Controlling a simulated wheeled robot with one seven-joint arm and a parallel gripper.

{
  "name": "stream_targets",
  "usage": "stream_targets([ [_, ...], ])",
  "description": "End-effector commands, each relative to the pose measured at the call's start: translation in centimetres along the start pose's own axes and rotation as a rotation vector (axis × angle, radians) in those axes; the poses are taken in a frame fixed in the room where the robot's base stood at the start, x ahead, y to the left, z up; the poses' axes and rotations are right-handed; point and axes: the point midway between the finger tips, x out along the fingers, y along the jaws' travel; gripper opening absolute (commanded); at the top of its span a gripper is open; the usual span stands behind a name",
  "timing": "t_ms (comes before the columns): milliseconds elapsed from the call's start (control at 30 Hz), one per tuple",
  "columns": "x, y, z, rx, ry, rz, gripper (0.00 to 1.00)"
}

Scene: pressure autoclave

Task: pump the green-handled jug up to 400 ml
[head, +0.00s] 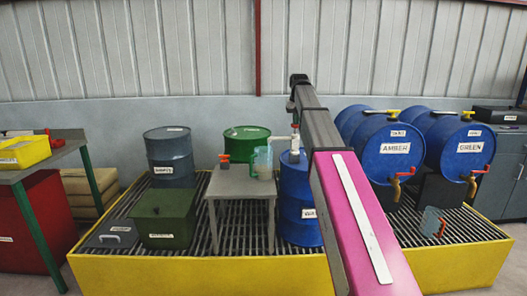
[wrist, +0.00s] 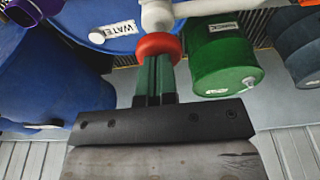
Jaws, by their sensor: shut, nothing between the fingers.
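A clear, green-tinted jug (head: 262,163) stands on the small grey table beside the blue drum; its handle and scale are too small to read. A white pump (head: 295,141) with a red top rises from the WATER drum (head: 298,208), just right of the jug. In the wrist view the red knob (wrist: 157,46) sits on the white pump body (wrist: 158,15), with the WATER drum (wrist: 75,14) behind. My gripper (wrist: 155,65) is shut and empty, its green fingers at the red knob, above it. Whether they touch cannot be told. The jug is not clear in the wrist view.
The small table (head: 240,186) also bears a red-handled item (head: 225,160). A green drum (head: 246,141) and grey drum (head: 170,165) stand behind. AMBER (head: 392,160) and GREEN (head: 465,160) drums lie right. A yellow-edged grating (head: 200,270) is underneath. My arm hides part of the middle.

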Motion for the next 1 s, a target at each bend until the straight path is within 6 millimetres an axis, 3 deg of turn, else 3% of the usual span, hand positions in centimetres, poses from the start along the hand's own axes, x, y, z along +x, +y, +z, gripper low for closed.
stream_targets([
  [767,2.7,0.0,0.6,0.000,-0.001,0.000,0.00],
  [1000,2.5,0.0,0.5,0.000,-0.001,0.000,0.00],
])
